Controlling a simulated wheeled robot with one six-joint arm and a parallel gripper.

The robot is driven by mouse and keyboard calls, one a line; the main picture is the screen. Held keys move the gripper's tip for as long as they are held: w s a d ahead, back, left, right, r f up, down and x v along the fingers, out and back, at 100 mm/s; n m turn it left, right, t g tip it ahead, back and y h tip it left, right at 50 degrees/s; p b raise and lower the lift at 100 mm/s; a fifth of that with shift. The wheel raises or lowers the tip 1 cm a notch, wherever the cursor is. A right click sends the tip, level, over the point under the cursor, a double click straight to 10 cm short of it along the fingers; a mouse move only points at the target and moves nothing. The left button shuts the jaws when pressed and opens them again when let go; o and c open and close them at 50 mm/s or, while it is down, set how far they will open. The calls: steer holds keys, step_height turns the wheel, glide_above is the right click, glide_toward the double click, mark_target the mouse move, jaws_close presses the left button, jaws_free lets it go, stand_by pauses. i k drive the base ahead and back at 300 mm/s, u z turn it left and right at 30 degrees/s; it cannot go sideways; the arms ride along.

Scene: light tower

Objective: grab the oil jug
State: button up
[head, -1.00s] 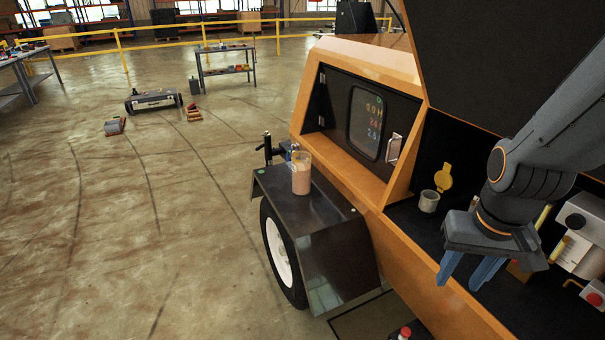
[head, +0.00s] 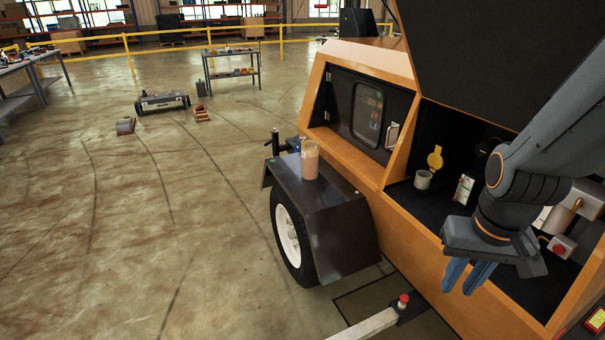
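The oil jug (head: 309,160) is a clear container with a pinkish-brown liquid in it. It stands upright on the dark fender (head: 335,200) over the wheel, near the fender's far end. My gripper (head: 467,280) has two blue fingers pointing down, with a narrow gap at the tips and nothing seen between them. It is to the right of the jug and well apart from it, over the near edge of the orange machine's open bay.
The floor left of the wheel (head: 292,240) is clear.

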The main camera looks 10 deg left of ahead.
mark_target(309, 149)
steer(key=k, duration=1.15)
steer(key=u, duration=1.8)
steer(key=i, duration=5.1)
steer(key=z, duration=3.05)
steer(key=i, duration=0.45)
steer(key=u, duration=0.05)
